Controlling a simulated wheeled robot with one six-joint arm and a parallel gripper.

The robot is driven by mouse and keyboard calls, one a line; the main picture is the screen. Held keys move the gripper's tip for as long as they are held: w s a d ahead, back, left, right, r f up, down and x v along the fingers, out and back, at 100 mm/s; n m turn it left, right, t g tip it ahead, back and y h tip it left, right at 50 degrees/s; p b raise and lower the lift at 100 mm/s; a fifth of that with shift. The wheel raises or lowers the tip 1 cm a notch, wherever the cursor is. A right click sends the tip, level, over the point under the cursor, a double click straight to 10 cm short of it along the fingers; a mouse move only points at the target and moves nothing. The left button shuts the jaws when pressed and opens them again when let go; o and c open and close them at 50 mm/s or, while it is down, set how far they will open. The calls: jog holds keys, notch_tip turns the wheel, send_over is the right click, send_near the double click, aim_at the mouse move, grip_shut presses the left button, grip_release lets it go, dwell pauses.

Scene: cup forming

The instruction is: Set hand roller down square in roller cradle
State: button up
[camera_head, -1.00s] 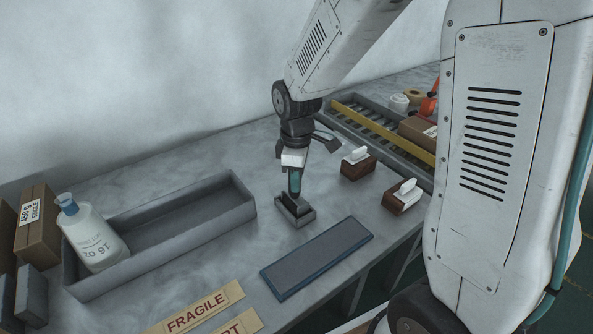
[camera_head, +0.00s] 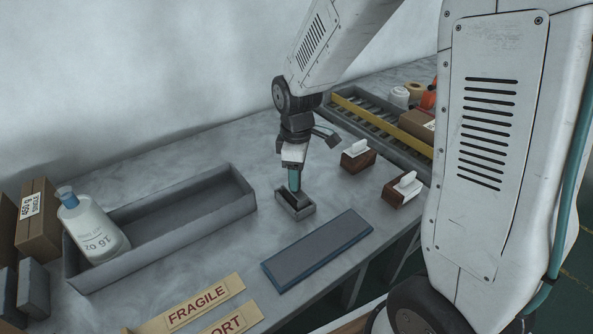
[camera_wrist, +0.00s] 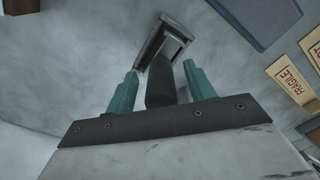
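The roller cradle (camera_head: 308,210) is a small grey open-topped box on the bench below my gripper. The hand roller (camera_head: 301,201) is dark and sits low within the cradle's walls. In the wrist view, its dark handle (camera_wrist: 160,88) rises between my teal fingers, and the cradle (camera_wrist: 178,28) shows beyond it. My gripper (camera_head: 295,188) is directly above the cradle, pointing down. In the wrist view my gripper (camera_wrist: 161,72) is open, with a gap on each side of the handle. The roller's underside is hidden, so I cannot tell whether it sits fully square.
A long grey tray (camera_head: 215,228) with a white bottle (camera_head: 92,230) lies left. A blue-edged grey mat (camera_head: 318,250) lies in front. Two brown blocks with white handles (camera_head: 357,155) (camera_head: 403,189) stand right. A roller conveyor (camera_head: 375,122) is behind them.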

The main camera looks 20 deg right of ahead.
notch_tip(320, 180, up, 8)
jog(key=shift+f, duration=0.1)
dwell(0.4)
dwell(0.4)
jog(key=shift+s+m, duration=0.15)
jog(key=shift+m, duration=0.25)
jog(key=s+d+r+m, duration=0.1)
jog(key=s+r+m, duration=0.2)
jog(key=s, duration=0.4)
jog(key=s+r+m+t, duration=0.1)
jog(key=s+r+m, duration=0.2)
jog(key=s, duration=0.5)
jog(key=s+d+r+m, duration=0.1)
jog(key=s+r+m, duration=0.3)
jog(key=s, duration=0.4)
jog(key=shift+s+d, duration=0.2)
jog(key=shift+d, duration=0.15)
